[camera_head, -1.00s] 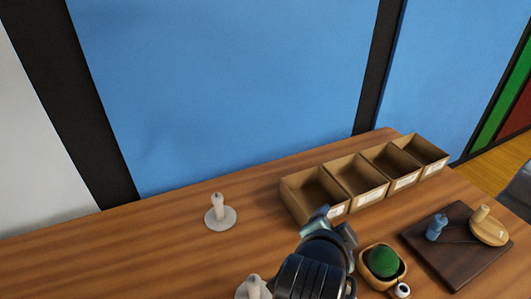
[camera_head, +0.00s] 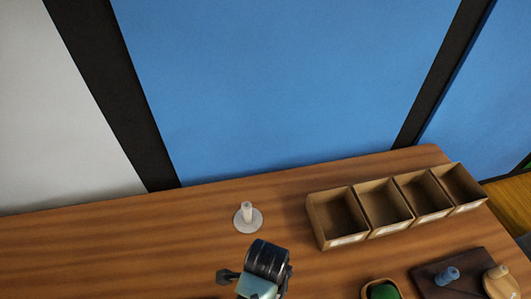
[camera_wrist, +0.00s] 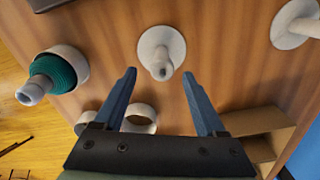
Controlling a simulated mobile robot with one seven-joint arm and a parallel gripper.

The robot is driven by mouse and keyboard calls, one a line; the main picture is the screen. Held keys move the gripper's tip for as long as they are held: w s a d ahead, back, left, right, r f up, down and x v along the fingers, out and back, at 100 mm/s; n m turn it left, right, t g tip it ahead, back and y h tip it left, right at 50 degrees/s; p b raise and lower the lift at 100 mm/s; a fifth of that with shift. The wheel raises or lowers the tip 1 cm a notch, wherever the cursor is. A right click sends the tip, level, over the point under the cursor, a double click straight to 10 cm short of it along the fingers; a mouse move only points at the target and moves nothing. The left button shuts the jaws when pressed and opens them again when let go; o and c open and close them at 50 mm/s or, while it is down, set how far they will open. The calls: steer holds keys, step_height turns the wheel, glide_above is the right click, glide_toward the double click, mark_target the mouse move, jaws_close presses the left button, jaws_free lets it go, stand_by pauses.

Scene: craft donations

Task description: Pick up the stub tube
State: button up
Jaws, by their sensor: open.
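A pale stub on a round base (camera_wrist: 161,52) stands on the table in the wrist view, just beyond my gripper (camera_wrist: 159,76) and roughly centred between its fingers. A similar pale stub on a disc (camera_wrist: 296,25) shows at the upper right; a stub like it stands alone in the head view (camera_head: 245,216). I cannot tell which of them is the stub tube. My gripper is open and empty; in the head view (camera_head: 257,284) it is at the bottom edge, pointing down, and hides what is below it.
Open cardboard boxes (camera_head: 338,240) stand in a row on the right by the blue wall. A dark board (camera_head: 435,280) holds a blue piece and a wooden piece. A green ball (camera_head: 384,291) sits in a bowl. A teal-wound spool (camera_wrist: 58,72) is at the wrist view's left.

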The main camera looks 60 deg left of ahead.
steer(key=shift+s+a+f, duration=0.1)
steer(key=shift+a+f, duration=0.05)
steer(key=shift+f, duration=1.8)
steer(key=shift+a+f, duration=0.1)
steer(key=shift+f, duration=1.85)
jaws_close()
